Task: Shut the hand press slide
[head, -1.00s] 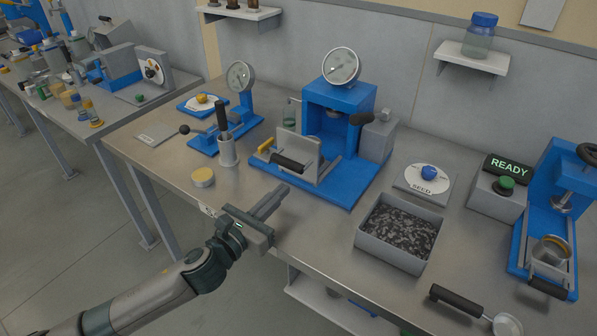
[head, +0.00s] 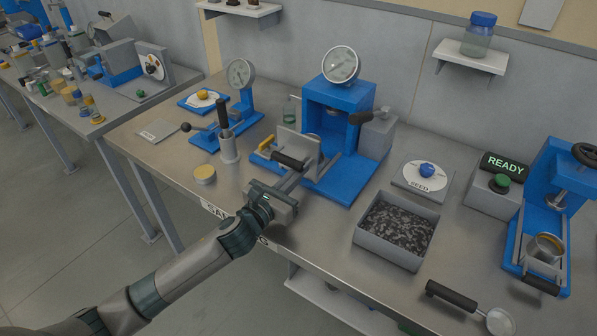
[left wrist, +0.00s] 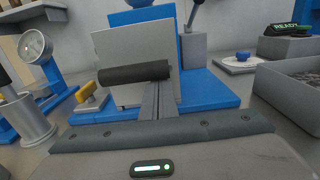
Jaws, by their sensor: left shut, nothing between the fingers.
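The hand press (head: 350,107) is a blue frame with a round gauge on top, in the middle of the bench. Its slide (head: 296,142) stands out at the front, with a grey upright plate and a black bar handle (head: 287,160). In the left wrist view the handle (left wrist: 125,73) lies across the front of the plate (left wrist: 112,45). My left gripper (head: 302,168) is shut and empty, its fingertips close by the right end of the handle. I cannot tell whether they touch it. My right gripper is not in view.
A grey bin of dark flakes (head: 418,259) and a seed plate (head: 422,182) stand to the right. A smaller gauge stand (head: 241,113), a metal cup with a black handle (head: 228,147) and a yellow-lidded tin (head: 205,174) stand to the left. A scoop (head: 450,295) lies near the front edge.

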